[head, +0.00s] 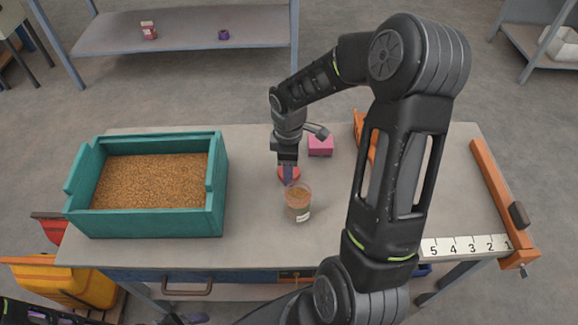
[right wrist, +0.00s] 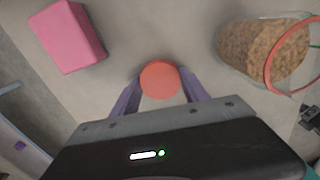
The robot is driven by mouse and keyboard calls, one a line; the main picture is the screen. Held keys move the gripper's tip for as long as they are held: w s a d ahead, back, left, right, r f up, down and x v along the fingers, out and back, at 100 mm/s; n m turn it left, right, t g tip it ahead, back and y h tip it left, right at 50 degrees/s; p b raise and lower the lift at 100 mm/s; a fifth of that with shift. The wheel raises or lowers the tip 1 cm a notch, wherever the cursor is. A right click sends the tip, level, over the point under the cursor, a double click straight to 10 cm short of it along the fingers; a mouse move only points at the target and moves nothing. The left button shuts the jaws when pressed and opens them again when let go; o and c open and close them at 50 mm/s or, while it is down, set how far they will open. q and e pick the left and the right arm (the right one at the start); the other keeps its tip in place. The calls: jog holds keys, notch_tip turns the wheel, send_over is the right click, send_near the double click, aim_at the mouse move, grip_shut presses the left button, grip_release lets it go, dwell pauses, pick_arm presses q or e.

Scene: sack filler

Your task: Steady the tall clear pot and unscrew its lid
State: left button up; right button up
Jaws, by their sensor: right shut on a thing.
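The clear pot (head: 298,205), holding brown grain, stands upright on the table. It shows in the right wrist view (right wrist: 255,50) with a thin reddish ring around its mouth. No lid shows over its mouth. My right gripper (head: 288,171) is behind the pot, apart from it, pointing down. Its purple fingers are shut on a round red disc (right wrist: 160,80) that looks like the lid. I cannot tell whether the disc touches the table. My left arm shows only in part at the bottom left of the head view; its gripper is out of sight.
A teal bin (head: 219,205) full of grain stands left on the table (head: 255,245). A pink block (head: 320,146) and an orange tool (head: 360,130) lie behind and right. An orange bar (head: 495,190) and a numbered ruler (head: 462,247) lie along the right edge.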

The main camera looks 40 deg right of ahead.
jog(key=shift+f, duration=0.2)
jog(key=o, duration=1.6)
jog(key=shift+r, duration=0.1)
jog(key=shift+c, duration=0.2)
notch_tip(320, 180, up, 12)
jog(key=shift+r, duration=0.15)
